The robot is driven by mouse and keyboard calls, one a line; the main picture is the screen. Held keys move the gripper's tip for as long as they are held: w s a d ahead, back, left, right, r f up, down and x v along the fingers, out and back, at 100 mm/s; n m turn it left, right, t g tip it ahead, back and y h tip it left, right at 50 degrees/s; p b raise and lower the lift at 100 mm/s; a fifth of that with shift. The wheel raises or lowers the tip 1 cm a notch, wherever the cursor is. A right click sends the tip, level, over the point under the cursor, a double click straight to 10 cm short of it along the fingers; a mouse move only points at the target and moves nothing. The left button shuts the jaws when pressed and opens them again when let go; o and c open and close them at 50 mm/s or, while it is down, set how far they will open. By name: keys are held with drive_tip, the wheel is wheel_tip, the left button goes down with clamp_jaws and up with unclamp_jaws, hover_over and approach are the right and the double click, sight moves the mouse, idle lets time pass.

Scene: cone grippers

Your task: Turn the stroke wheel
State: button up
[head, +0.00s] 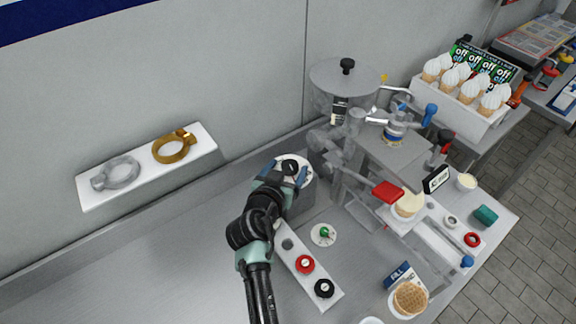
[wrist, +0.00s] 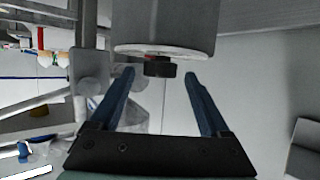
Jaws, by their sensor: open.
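A small black knob (head: 290,167) sits on a round white dial on the end of a grey cylindrical housing; it looks like the stroke wheel, though I read no label on it. In the wrist view the black knob (wrist: 160,69) stands out from the pale disc (wrist: 135,51), straight ahead of my gripper. My gripper (head: 286,171) is open and empty. In the wrist view its two blue fingers (wrist: 160,76) are spread left and right of the knob, with clear gaps on both sides. They do not appear to touch it.
The grey filling machine (head: 345,85) stands just right of my gripper. A white strip (head: 312,283) with red and black knobs and a green knob (head: 325,233) lie in front. A wall shelf (head: 146,176) holds two rings at left. The counter at left is clear.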

drive_tip(key=shift+w+d+f, duration=0.15)
drive_tip(key=shift+w, duration=0.3)
drive_tip(key=shift+c, duration=0.2)
clamp_jaws()
drive_tip(key=shift+f+b, duration=0.2)
drive_tip(key=shift+b, duration=0.55)
